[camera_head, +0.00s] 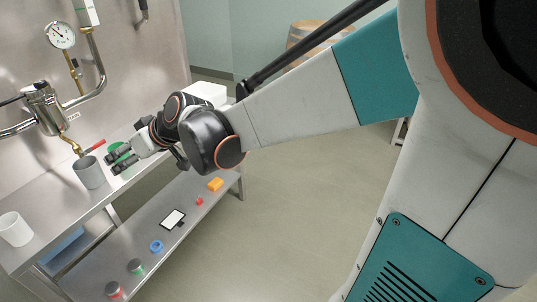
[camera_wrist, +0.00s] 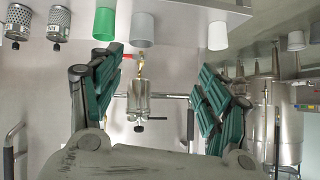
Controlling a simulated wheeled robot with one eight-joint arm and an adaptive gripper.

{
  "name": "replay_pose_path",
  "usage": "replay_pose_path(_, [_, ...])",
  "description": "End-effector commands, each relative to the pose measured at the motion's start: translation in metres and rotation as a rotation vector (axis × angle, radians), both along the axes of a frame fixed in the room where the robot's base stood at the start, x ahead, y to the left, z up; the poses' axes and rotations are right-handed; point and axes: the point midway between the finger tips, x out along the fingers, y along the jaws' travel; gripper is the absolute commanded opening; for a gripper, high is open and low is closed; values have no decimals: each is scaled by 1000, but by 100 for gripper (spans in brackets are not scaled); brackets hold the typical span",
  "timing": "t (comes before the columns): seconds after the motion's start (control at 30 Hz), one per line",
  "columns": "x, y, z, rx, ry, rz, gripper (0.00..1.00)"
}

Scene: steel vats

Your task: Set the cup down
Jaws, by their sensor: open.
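A grey cup (camera_head: 90,172) stands upright on the steel table (camera_head: 55,212), in front of my gripper (camera_head: 121,160). A green cup (camera_head: 118,149) stands close behind my fingers, partly hidden by them. A white cup (camera_head: 15,229) stands nearer the left edge. In the wrist view, which is upside down, my gripper (camera_wrist: 160,92) is open with its two green-padded fingers wide apart and nothing between them.
A brass tap on a steel fitting (camera_head: 45,105) is on the wall behind the grey cup, with a red handle (camera_head: 92,147) near it. A lower shelf (camera_head: 140,235) holds small items. Perforated metal canisters (camera_wrist: 58,22) show in the wrist view. The floor (camera_head: 290,210) is clear.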

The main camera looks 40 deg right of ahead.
Motion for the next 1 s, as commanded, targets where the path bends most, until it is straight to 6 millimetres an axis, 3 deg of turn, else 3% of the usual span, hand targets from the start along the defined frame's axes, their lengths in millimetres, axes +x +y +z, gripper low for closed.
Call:
replay_pose_path(0.03, [-24,0,2,-13,24,-13,70])
replay_pose_path(0.2, [-84,-9,1,-64,110,-78,70])
replay_pose_path(0.5, [-186,-38,-15,-159,224,-229,70])
replay_pose_path(0.6, [-211,-48,-22,-187,247,-277,70])
replay_pose_path(0.8, [-238,-61,-31,-217,268,-337,70])
replay_pose_path(1.0, [-242,-63,-33,-223,271,-348,70])
